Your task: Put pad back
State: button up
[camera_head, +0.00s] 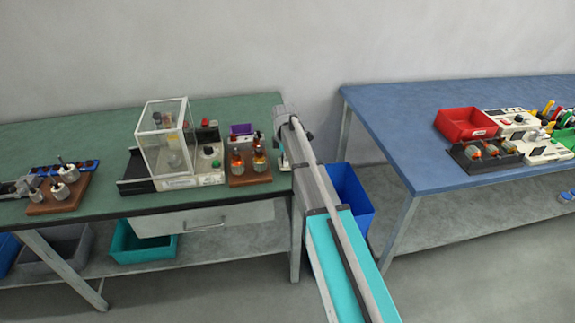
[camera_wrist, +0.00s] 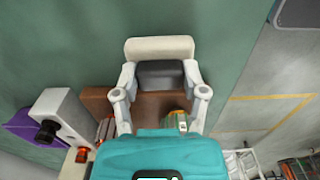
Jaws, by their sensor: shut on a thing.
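My gripper (camera_wrist: 160,77) is shut on a dark grey block in the wrist view. A cream pad (camera_wrist: 160,47) sits against the far side of this block and seems to be one piece with it. The pad is over the green table top. A brown wooden block (camera_wrist: 148,103) lies just behind my fingers, partly hidden by them. In the head view my gripper (camera_head: 284,158) is low at the right end of the green table (camera_head: 90,125), right of the wooden block. The pad cannot be made out there.
A clear case (camera_head: 164,136) stands to the left. A blue table (camera_head: 400,130) with a red bin (camera_head: 466,124) stands to the right across a gap.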

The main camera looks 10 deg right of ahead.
jog(key=shift+f+b, duration=0.3)
jog(key=shift+f, duration=0.3)
jog(key=shift+f, duration=0.1)
jog(key=o, duration=1)
notch_tip(320, 180, up, 12)
jog(key=p, duration=1.2)
jog(key=shift+r, duration=0.2)
